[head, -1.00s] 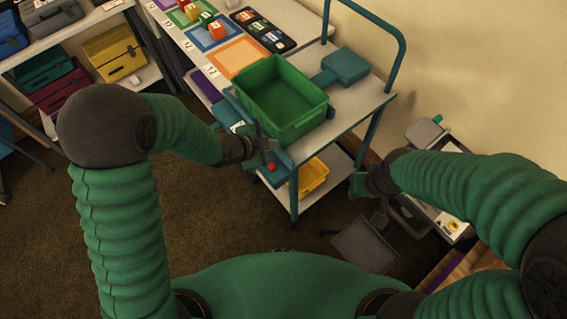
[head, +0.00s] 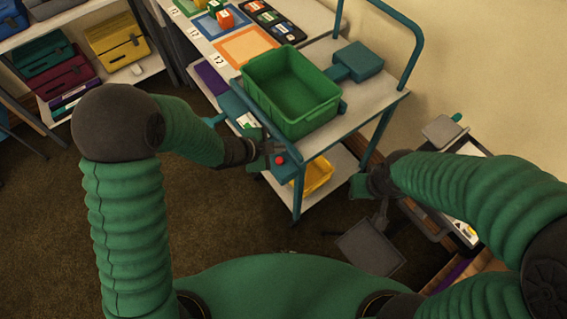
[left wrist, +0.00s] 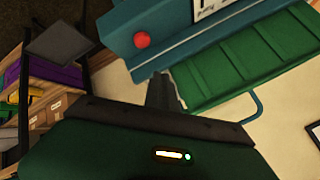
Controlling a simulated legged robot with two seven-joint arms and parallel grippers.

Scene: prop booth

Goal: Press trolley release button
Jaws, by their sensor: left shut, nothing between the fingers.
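The red button (head: 280,160) sits on a teal panel at the near left edge of the trolley (head: 330,120). It also shows in the left wrist view as a red dome (left wrist: 142,40) on a blue-teal housing (left wrist: 165,30). My left gripper (head: 268,156) is shut and empty, just left of the button in the head view. In the left wrist view its fingers (left wrist: 162,92) point toward the housing, below the button in the picture; whether they touch the housing I cannot tell. My right gripper (head: 362,186) is right of the trolley, away from the button; its fingertips are too small to read.
A green bin (head: 292,92) stands on the trolley top, with a yellow bin (head: 318,175) on the shelf below. A teal box (head: 358,60) is at the far end near the handle. A grey flat-topped item (head: 370,247) is at lower right. Carpet at left front is clear.

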